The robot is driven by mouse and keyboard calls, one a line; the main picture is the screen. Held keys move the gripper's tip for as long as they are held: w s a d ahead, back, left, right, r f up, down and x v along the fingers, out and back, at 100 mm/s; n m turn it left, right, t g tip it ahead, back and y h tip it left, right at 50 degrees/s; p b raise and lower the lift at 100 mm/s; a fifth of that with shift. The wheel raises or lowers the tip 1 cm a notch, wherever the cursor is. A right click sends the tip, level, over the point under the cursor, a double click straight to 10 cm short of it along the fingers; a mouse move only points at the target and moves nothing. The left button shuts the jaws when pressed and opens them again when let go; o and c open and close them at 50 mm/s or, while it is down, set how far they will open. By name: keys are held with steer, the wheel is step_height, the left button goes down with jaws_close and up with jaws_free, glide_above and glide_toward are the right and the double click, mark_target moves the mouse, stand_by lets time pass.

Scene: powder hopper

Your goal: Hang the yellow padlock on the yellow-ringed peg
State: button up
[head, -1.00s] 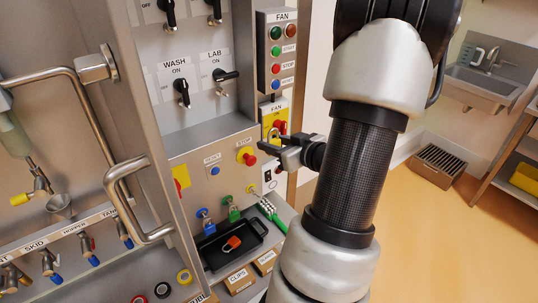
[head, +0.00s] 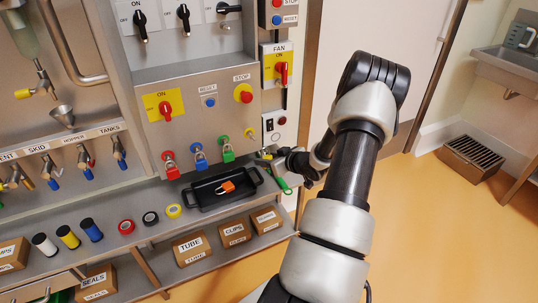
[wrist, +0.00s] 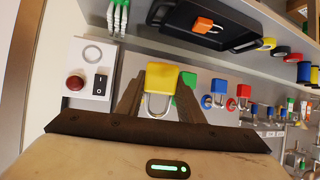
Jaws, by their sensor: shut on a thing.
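My gripper (head: 270,154) is shut on the yellow padlock (wrist: 162,77), which sits between the two fingers in the wrist view with its silver shackle toward the bottom of that picture. In the head view the padlock is small and mostly hidden by the fingers. The yellow-ringed peg (head: 250,133) is on the steel panel, right of the hanging green padlock (head: 227,151). My gripper is just below and right of that peg, apart from it as far as I can tell. In the wrist view the peg is not visible.
A blue padlock (head: 200,157) and a red padlock (head: 171,166) hang further left. A black tray (head: 205,203) with an orange padlock (head: 226,187) sits on the shelf below. A green-handled item (head: 282,184) lies right of it. A switch plate (head: 274,124) is close to my gripper.

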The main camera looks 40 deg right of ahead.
steer(key=w+d+f+b, duration=0.1)
steer(key=w+d, duration=0.1)
steer(key=w, duration=0.7)
steer(key=shift+w+d+f+b, duration=0.15)
steer(key=shift+w+f+b, duration=0.15)
steer(key=shift+b, duration=0.05)
stand_by(0.7)
stand_by(0.6)
steer(key=o, duration=1.2)
steer(key=shift+c, duration=0.2)
steer(key=p+v, duration=0.4)
steer(key=v, duration=1.3)
steer(key=shift+s, duration=0.15)
steer(key=shift+d+r, duration=0.1)
